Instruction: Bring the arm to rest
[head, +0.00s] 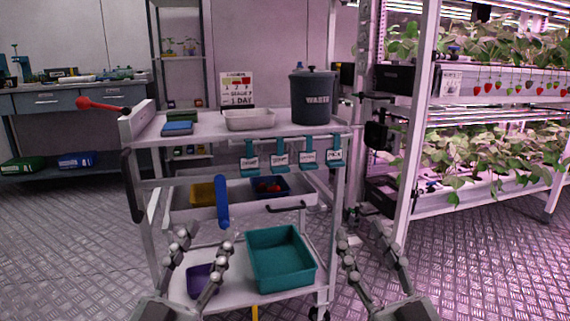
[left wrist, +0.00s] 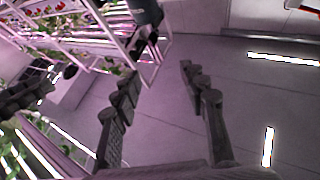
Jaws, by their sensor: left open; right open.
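My left gripper (head: 203,240) is in the lower left of the head view, in front of the cart, with its fingers spread and nothing between them. In the left wrist view the same gripper (left wrist: 160,80) is open and empty, with floor or wall and rack parts behind it. My right gripper (head: 363,238) is in the lower right of the head view, to the right of the cart's lower shelf, open and empty.
A cart (head: 210,127) stands ahead, carrying a WASTE bin (head: 312,98), a white tray (head: 249,120) and a teal crate (head: 282,284). A plant rack (head: 415,150) is at the right and a bench (head: 45,100) at the left. Floor (head: 480,260) is clear at lower right.

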